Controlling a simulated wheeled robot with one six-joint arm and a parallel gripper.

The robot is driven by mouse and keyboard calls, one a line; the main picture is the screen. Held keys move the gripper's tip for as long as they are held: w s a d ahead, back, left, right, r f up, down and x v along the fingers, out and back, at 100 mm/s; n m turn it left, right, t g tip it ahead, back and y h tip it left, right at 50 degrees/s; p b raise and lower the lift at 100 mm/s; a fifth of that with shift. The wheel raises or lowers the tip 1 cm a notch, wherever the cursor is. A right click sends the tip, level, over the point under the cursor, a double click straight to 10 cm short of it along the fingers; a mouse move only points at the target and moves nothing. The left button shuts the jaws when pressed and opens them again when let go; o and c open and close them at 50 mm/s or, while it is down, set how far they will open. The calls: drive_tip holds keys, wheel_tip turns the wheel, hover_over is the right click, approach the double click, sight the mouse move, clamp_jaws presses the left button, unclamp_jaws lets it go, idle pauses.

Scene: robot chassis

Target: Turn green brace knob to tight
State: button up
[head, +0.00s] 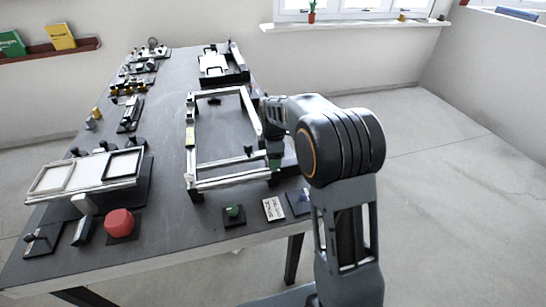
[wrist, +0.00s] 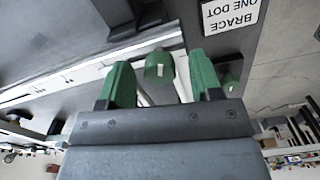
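A green knob (wrist: 159,67) with a white mark sits between the two green fingers of my gripper (wrist: 158,62) in the wrist view. A gap shows on each side of it, so the fingers look open around it and not touching. In the head view my gripper (head: 275,163) is at the right front corner of the silver chassis frame (head: 232,183), pointing down. There I cannot tell the knob from my green fingers. A card reading BRACE ONE DOT (wrist: 230,14) shows upside down in the wrist view.
A second green knob (head: 233,211) stands on a black base near the table's front edge, beside the card (head: 273,208). A red knob (head: 120,223) and a framed panel (head: 85,173) are at left. Small fixtures line the table's left side. Open floor lies right.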

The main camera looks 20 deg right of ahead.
drive_tip(key=c, duration=0.9)
drive_tip(key=shift+c, duration=0.2)
